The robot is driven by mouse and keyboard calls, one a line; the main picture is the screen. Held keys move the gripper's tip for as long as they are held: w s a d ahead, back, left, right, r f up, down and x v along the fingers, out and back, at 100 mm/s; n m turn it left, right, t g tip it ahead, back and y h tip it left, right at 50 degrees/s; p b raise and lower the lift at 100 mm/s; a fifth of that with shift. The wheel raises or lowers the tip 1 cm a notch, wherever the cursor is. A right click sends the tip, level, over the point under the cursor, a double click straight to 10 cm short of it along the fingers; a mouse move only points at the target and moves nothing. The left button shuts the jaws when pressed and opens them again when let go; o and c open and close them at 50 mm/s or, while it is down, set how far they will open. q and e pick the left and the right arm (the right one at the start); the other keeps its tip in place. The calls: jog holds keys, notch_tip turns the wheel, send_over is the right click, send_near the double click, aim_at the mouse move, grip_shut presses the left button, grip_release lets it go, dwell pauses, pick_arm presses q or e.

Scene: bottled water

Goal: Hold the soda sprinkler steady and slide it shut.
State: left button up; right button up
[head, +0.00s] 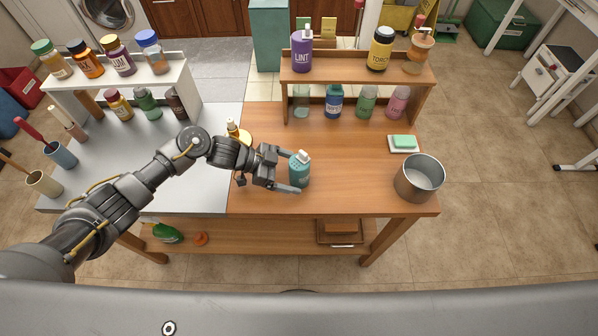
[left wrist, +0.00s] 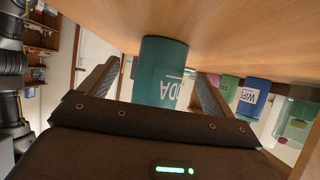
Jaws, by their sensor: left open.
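The soda sprinkler (head: 299,172) is a teal bottle with a pale top, standing upright on the wooden table. My left gripper (head: 290,171) is open, with one finger on the far side of the bottle and one on the near side. In the left wrist view the bottle (left wrist: 160,72) sits between the two spread fingers, with part of the white "SODA" label showing. I cannot tell whether a finger touches it. The detail of its top is too small to read. My right gripper is not in view.
A yellow bottle (head: 236,134) stands behind my left arm. A wooden shelf (head: 357,70) with several bottles is at the back. A metal pot (head: 419,178) and a green sponge on a dish (head: 403,143) are at the right. The table between bottle and pot is clear.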

pick_arm(q)
jog(key=shift+d+f, duration=0.3)
jog(key=shift+d, duration=0.35)
jog(key=c, duration=1.1)
jog(key=shift+c, duration=0.8)
